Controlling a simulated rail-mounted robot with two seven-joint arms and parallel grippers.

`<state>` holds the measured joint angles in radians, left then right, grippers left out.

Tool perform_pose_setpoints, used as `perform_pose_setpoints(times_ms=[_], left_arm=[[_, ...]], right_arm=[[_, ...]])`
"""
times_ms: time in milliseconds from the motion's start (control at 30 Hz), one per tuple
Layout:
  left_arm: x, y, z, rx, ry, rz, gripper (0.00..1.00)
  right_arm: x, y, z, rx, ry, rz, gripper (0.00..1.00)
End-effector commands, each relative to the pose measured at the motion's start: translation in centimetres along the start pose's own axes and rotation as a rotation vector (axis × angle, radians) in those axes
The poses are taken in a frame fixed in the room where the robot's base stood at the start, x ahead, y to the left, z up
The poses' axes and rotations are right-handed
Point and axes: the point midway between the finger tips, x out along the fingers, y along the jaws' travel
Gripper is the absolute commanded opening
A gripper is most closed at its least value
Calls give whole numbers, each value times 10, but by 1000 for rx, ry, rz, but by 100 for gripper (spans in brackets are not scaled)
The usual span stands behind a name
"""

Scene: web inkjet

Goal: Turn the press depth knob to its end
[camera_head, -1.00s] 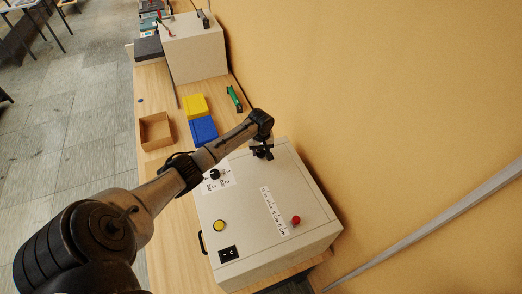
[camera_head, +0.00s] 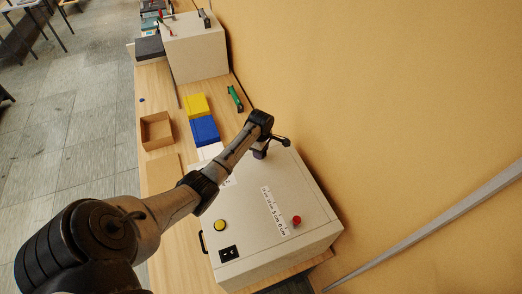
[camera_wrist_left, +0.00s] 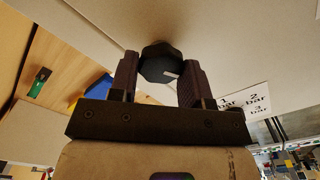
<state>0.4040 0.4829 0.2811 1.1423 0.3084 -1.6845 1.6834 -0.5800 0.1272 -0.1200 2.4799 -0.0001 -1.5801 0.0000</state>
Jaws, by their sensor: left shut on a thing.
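A black faceted knob (camera_wrist_left: 162,62) with a small white mark stands on the light casing of the near machine (camera_head: 296,184). In the left wrist view it sits between the two fingers of my left gripper (camera_wrist_left: 158,80). The gripper is shut on it. In the head view my left gripper (camera_head: 261,154) is at the far end of the machine's top, and my wrist mostly hides the knob. My right gripper is in neither view.
A printed centimetre scale (camera_head: 273,211), red button (camera_head: 297,220), yellow button (camera_head: 220,226) and black switch (camera_head: 229,254) are on the top. A bar-value label (camera_wrist_left: 246,103) is near the knob. Blue (camera_head: 205,130) and yellow boxes (camera_head: 197,105) stand beyond. A wall runs along the right.

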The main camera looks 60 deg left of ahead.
Motion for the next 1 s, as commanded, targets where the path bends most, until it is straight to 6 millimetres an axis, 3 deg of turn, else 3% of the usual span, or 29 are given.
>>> perform_pose_setpoints(times_ms=[1000], left_arm=[[-2,-2,4,-965,-5,-1,20]], right_arm=[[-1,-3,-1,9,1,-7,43]])
